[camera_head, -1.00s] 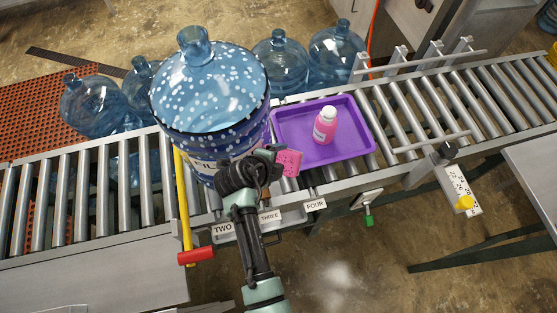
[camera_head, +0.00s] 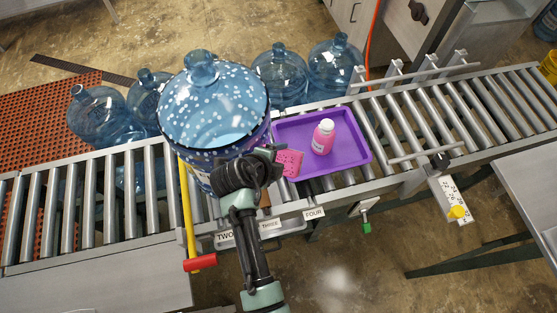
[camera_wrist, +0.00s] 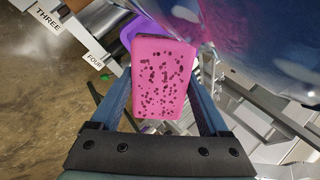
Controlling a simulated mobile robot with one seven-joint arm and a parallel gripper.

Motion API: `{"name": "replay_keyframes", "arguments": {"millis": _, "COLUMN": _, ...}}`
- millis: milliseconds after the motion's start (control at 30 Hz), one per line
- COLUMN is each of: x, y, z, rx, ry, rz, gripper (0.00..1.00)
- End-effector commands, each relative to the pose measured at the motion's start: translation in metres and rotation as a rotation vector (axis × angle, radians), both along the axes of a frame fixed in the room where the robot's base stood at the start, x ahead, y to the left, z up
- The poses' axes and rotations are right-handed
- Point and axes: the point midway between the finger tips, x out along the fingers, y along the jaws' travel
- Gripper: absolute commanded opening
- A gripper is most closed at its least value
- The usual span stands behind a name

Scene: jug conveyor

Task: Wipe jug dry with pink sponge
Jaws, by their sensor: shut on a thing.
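The large blue jug (camera_head: 214,98) stands upright on the roller conveyor in the head view, its top and shoulder covered in white droplets. Its curved side also fills the upper right of the wrist view (camera_wrist: 265,35). The pink sponge (camera_wrist: 162,80), with dark pores, is between the two fingers of my gripper (camera_wrist: 160,112). The sponge (camera_head: 290,163) also shows in the head view, at the jug's lower right side. My gripper is shut on the sponge and sits at the front right of the jug. Whether the sponge touches the jug I cannot tell.
A purple tray (camera_head: 350,163) with a pink bottle (camera_head: 323,137) sits on the rollers right of the jug. A yellow bar with a red end (camera_head: 200,262) lies to the left. Several other jugs (camera_head: 280,75) stand behind the conveyor. Rollers at the left are clear.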

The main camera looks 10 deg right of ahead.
Motion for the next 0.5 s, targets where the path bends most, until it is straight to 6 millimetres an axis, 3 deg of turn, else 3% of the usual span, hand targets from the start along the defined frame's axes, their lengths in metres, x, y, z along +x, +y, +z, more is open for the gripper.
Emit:
{"name": "replay_keyframes", "arguments": {"millis": 33, "x": 0.003, "y": 0.002, "z": 0.010, "rx": 0.001, "ry": -0.009, "rz": 0.005, "gripper": 0.17}}
{"name": "replay_keyframes", "arguments": {"millis": 167, "x": 0.002, "y": 0.002, "z": 0.009, "rx": 0.001, "ry": -0.008, "rz": 0.005, "gripper": 0.17}}
{"name": "replay_keyframes", "arguments": {"millis": 500, "x": 0.002, "y": -0.002, "z": -0.025, "rx": 0.002, "ry": -0.004, "rz": 0.003, "gripper": 0.17}}
